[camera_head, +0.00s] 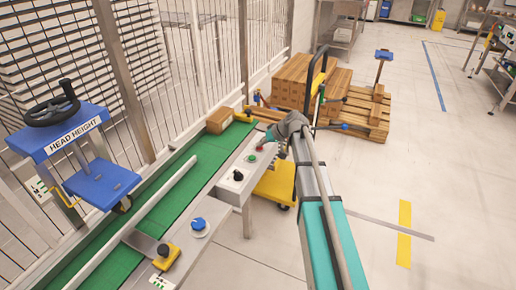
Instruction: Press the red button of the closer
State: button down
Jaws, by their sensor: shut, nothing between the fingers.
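The red button (260,149) sits at the far end of a grey control panel (224,189), just beyond a green button (252,158). My arm reaches in from the bottom right, and its wrist bends left over the far end of the panel. My gripper (264,141) is small in the view, shut and empty, with its tips right by the red button. I cannot tell whether the tips touch the button or hover just above it. Part of the panel's far end is hidden behind the gripper.
Wooden crates (303,79) stand behind. Floor at right is open.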

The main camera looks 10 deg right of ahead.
aim_at(261, 148)
dwell(0.4)
jog(key=shift+r+p, duration=0.75)
jog(key=shift+r+p, duration=2.55)
